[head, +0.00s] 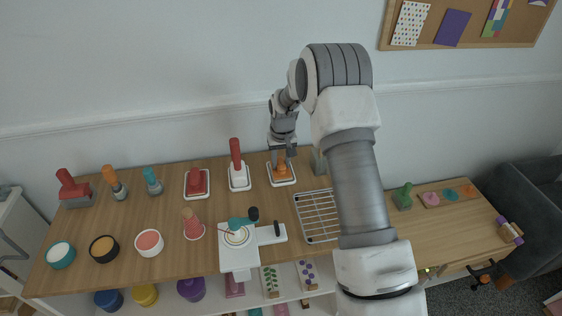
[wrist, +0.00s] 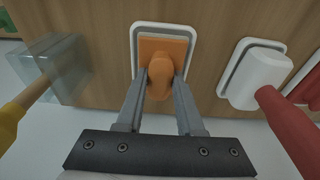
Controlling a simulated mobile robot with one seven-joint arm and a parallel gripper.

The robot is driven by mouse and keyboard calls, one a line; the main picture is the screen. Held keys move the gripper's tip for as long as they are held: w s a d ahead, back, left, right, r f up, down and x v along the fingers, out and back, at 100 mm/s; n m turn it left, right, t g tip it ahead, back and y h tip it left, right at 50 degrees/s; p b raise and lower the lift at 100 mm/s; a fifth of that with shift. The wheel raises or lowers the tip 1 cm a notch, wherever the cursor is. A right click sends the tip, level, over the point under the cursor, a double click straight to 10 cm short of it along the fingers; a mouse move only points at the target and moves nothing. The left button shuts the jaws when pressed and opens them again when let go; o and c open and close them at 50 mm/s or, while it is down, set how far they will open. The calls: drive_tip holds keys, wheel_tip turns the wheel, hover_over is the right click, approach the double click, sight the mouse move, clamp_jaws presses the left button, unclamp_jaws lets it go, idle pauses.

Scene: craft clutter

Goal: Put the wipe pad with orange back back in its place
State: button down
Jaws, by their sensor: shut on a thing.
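The wipe pad with orange back (head: 281,172) is at the back of the table, in a white-rimmed tray (head: 293,181). In the wrist view the orange pad (wrist: 164,47) lies flat inside the rim of the tray (wrist: 135,60), its rounded orange handle toward me. My gripper (head: 281,155) comes down from above and is shut on the handle; in the wrist view my gripper (wrist: 161,82) has one finger on each side of it. The pad's underside is hidden, so I cannot tell whether it touches the tray floor.
A white pad with a red handle (head: 238,172) stands in a tray to the left, and a red one (head: 196,182) beyond it. A clear block (wrist: 55,68) stands close on the other side. A wire rack (head: 317,215) lies in front.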

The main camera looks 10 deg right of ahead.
drive_tip(key=shift+f, duration=0.4)
drive_tip(key=shift+c, duration=2.3)
unclamp_jaws()
drive_tip(key=shift+r, duration=0.1)
wheel_tip(320, 180, up, 17)
drive_tip(key=s+p, duration=0.1)
drive_tip(key=s, duration=0.1)
drive_tip(key=shift+s+p, duration=0.3)
drive_tip(key=shift+p, duration=0.05)
drive_tip(key=shift+r, duration=0.1)
